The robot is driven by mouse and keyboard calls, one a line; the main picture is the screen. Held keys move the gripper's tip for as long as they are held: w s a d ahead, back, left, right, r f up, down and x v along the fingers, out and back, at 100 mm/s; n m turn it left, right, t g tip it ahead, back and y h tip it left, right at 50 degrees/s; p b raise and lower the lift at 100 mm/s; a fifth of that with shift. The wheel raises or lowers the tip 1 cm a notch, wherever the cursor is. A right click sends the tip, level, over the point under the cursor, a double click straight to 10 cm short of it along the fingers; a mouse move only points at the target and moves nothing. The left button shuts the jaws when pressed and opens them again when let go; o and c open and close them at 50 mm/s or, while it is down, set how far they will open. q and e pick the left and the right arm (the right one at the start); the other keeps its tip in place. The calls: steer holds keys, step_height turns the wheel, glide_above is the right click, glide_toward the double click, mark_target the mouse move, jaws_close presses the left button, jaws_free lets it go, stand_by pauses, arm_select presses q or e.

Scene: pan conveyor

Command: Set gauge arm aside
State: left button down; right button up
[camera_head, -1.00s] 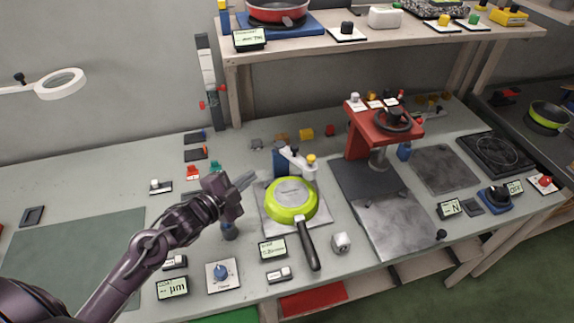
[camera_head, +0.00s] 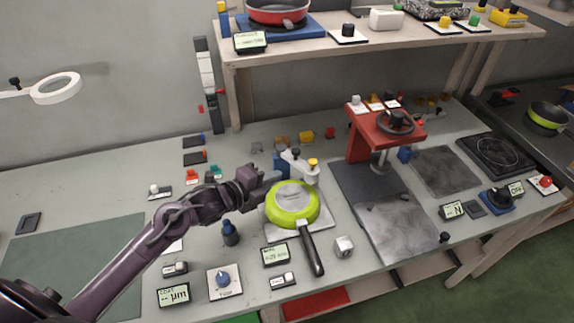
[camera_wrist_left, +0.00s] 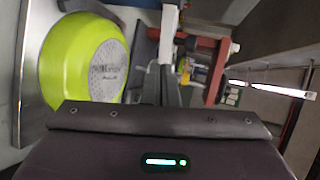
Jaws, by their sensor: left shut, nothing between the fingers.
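The gauge arm (camera_head: 299,165) is a white bar with a yellow knob and a dark knob, on a blue post (camera_head: 279,161) behind the pan. It reaches over the far edge of the lime-green pan (camera_head: 292,203), which lies upside down on a pale plate (camera_head: 271,228). My left gripper (camera_head: 275,179) is shut and empty, just left of the post and gauge arm. In the left wrist view its fingers (camera_wrist_left: 172,92) point at a white part that looks like the gauge arm (camera_wrist_left: 169,35). The pan (camera_wrist_left: 82,60) is left of them. I cannot tell if they touch. My right gripper is not in view.
A red press (camera_head: 370,135) stands to the right. A dark blue bottle (camera_head: 230,234) and the gauge display (camera_head: 275,256) stand near the pan's left side.

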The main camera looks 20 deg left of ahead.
mark_target(296, 165)
arm_select(q)
steer(key=x, duration=0.2)
steer(key=r+p+x, duration=0.1)
steer(key=x, duration=0.2)
steer(key=shift+w+d+p, duration=0.2)
steer(key=shift+w+p, duration=0.1)
